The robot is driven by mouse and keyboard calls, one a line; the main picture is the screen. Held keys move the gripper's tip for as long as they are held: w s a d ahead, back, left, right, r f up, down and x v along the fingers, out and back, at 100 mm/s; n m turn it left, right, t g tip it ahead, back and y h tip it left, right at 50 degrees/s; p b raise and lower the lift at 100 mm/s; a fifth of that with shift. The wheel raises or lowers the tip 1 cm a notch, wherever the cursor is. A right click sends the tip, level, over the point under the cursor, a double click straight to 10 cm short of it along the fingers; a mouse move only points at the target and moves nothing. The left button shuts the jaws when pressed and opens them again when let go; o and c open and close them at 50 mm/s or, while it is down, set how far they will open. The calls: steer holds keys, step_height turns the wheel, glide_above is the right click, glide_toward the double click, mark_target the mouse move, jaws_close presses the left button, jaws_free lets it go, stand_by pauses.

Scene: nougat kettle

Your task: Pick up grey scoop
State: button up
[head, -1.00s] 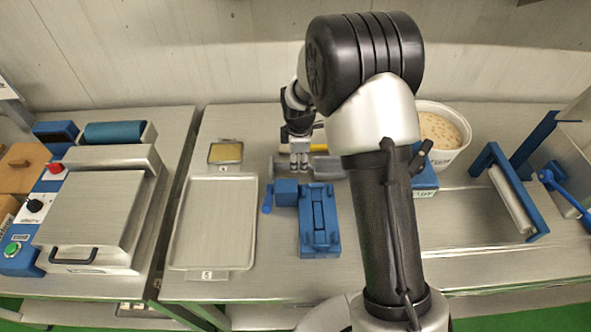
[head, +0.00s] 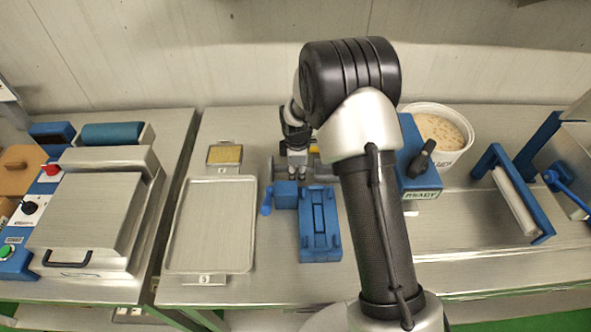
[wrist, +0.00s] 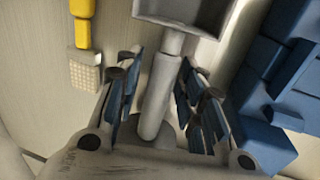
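The grey scoop shows in the wrist view, with its pale cylindrical handle (wrist: 157,103) running down from a square grey bowl (wrist: 192,10) at the top edge. My gripper (wrist: 160,85) has its blue-padded fingers spread on either side of the handle. A gap shows between the left finger and the handle; the right finger is close to it, and contact there is unclear. In the head view my gripper (head: 297,174) points down at the table behind the blue clamp-like device. The scoop is mostly hidden there by my gripper and arm.
A yellow-handled brush (wrist: 85,65) lies left of the scoop. A blue device (head: 319,225) stands close in front. A metal tray (head: 212,225) and a small yellow-filled tray (head: 225,154) lie left; a blue box (head: 418,165) and white tub (head: 440,130) stand right.

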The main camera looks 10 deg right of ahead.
jaws_close()
stand_by(0.4)
step_height(320, 180, up, 25)
steer(key=p, duration=0.8)
steer(key=shift+p, duration=0.4)
